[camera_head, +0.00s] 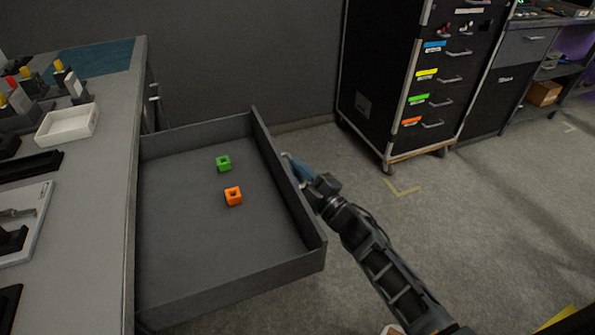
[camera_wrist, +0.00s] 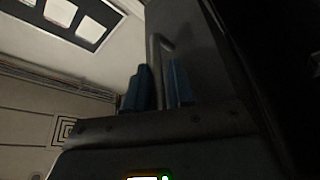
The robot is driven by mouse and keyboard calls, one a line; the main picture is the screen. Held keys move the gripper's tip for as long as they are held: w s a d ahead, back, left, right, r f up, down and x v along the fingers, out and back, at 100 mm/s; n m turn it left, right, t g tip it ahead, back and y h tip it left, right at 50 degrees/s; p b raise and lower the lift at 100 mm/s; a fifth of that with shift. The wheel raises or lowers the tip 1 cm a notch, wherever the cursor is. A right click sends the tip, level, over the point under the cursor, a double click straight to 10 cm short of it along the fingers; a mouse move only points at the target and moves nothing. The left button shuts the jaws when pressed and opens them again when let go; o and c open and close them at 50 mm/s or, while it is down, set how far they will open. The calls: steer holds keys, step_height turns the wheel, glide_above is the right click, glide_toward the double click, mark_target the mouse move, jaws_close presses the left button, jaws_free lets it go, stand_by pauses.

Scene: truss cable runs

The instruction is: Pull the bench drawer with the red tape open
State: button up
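A grey bench drawer (camera_head: 190,240) stands pulled far out from the bench on the left. A green block (camera_head: 223,163) and an orange block (camera_head: 233,196), each with a hole, lie apart on its floor. My gripper (camera_head: 297,168) is at the outer side of the drawer front. In the wrist view the blue fingers of my gripper (camera_wrist: 160,88) stand either side of the drawer's bar handle (camera_wrist: 157,60), with little gap, and look shut on it. The drawer front (camera_wrist: 205,60) rises behind the handle. No red tape shows; the outer face is hidden in the head view.
The bench top (camera_head: 95,200) carries a white tray (camera_head: 68,123) and several tools. A black wheeled cabinet (camera_head: 410,80) with coloured labels stands at the back right. The floor (camera_head: 480,220) right of my arm is mostly clear.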

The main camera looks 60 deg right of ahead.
steer(key=shift+s, duration=0.15)
steer(key=v, duration=0.7)
steer(key=shift+s, duration=0.3)
steer(key=shift+a+f, duration=0.1)
